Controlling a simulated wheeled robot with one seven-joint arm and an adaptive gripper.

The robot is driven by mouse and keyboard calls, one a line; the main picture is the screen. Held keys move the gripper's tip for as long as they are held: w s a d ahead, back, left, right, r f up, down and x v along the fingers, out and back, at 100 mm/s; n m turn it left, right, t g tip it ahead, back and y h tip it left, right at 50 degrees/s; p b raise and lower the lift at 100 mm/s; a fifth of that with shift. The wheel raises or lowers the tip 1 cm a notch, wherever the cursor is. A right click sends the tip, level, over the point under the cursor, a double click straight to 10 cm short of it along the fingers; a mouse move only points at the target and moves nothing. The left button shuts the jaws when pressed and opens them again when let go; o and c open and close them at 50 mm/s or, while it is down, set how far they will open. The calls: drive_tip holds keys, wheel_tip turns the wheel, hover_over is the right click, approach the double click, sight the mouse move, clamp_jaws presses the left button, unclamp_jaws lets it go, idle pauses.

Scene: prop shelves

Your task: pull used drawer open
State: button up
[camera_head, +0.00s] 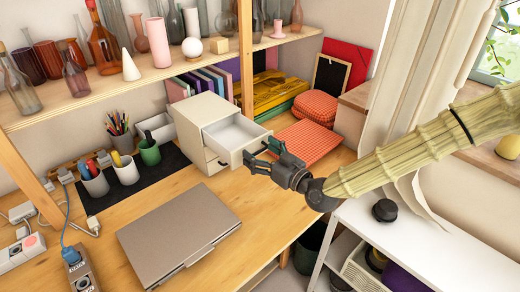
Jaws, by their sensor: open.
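A small cream drawer unit (190,128) stands on the wooden desk. Its top drawer (236,133) is pulled well out, and its inside looks empty. A lower drawer (212,163) with a dark handle is in, partly hidden under the open one. My gripper (261,154) is open at the front of the open drawer, with a finger to each side of its front right area. The top drawer's handle is hard to make out among the dark fingers, and I cannot tell whether they touch it.
A closed grey laptop (180,232) lies on the desk in front of the unit. Pen cups (124,170) stand on a black mat to the left. A red checked cloth item (308,143) lies behind my gripper. A shelf (110,96) with several vases hangs above.

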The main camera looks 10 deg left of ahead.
drive_tip(key=shift+w+a, duration=0.2)
drive_tip(key=c, duration=1.4)
drive_tip(key=shift+w+a+f+b, duration=0.1)
drive_tip(key=shift+w+a+b, duration=0.1)
drive_tip(key=shift+a+b, duration=0.2)
clamp_jaws()
drive_tip(key=shift+w+a, duration=0.35)
drive_tip(key=shift+w, duration=0.05)
drive_tip(key=o, duration=1.3)
unclamp_jaws()
drive_tip(key=shift+o, duration=0.3)
